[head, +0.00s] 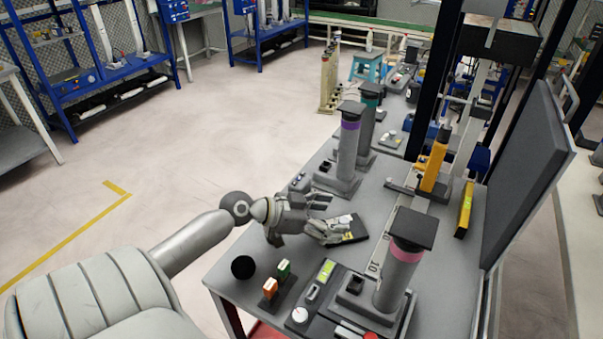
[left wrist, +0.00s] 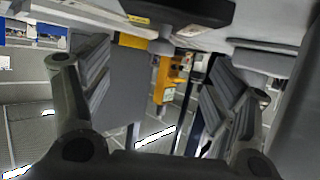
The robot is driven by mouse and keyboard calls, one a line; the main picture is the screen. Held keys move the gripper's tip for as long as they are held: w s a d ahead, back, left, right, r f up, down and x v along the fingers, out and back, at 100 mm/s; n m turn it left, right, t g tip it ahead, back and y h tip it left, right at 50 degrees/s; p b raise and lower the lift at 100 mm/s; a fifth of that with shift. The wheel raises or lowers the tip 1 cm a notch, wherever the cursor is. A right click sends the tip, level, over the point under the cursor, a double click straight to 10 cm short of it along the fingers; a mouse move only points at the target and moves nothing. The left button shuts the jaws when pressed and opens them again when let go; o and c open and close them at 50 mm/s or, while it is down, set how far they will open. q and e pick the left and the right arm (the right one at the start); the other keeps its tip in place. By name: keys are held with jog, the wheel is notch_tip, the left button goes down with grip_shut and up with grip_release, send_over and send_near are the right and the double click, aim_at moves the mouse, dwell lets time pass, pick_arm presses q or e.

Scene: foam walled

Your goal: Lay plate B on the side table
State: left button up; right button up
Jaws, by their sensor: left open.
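I cannot identify plate B for certain; no letter B is readable. A small dark flat piece with pale and yellow marks (head: 357,229) lies on the grey bench (head: 250,295), partly hidden by my left gripper (head: 331,216). That gripper is open, with nothing visible held, low over the bench near its front left edge. In the left wrist view, its two fingers (left wrist: 160,92) are spread wide with a gap between them. Which surface is the side table is unclear; a grey table (head: 22,148) shows at the far left. My right gripper is not seen.
A column with a pink band (head: 399,262) stands right of the gripper, and one with a purple band (head: 347,150) beyond it. A black ball (head: 243,267) and orange and green blocks (head: 277,280) sit at the bench's near corner. The floor at left is clear.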

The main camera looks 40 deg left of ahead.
pick_arm(q)
jog(key=v, duration=0.8)
jog(key=shift+r+b, duration=0.2)
jog(key=shift+b, duration=0.25)
